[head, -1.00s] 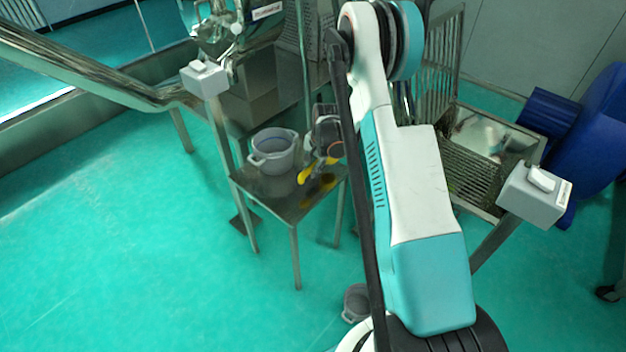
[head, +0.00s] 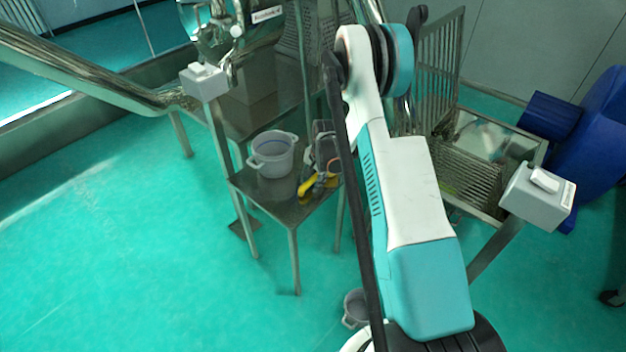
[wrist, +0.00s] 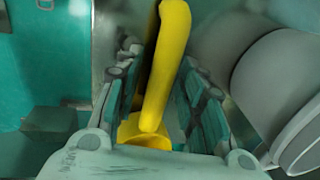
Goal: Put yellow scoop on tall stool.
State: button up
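The yellow scoop (head: 308,188) is at the top of the tall metal stool (head: 290,212), close to its right front edge. I cannot tell if it rests fully on the top. My gripper (head: 325,168) is right above the scoop, partly hidden by my arm. Part of the scoop's bowl shows below the handle.
A grey pot (head: 273,155) stands on the stool left of my gripper and is close on the right in the wrist view (wrist: 280,85). A grey container (head: 356,308) is on the floor. Green floor is clear at left.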

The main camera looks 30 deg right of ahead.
jog(key=a+p+v, duration=0.1)
jog(key=p+v, duration=0.3)
jog(key=v, duration=0.8)
jog(key=shift+d+r, duration=0.15)
jog(key=shift+d, duration=0.35)
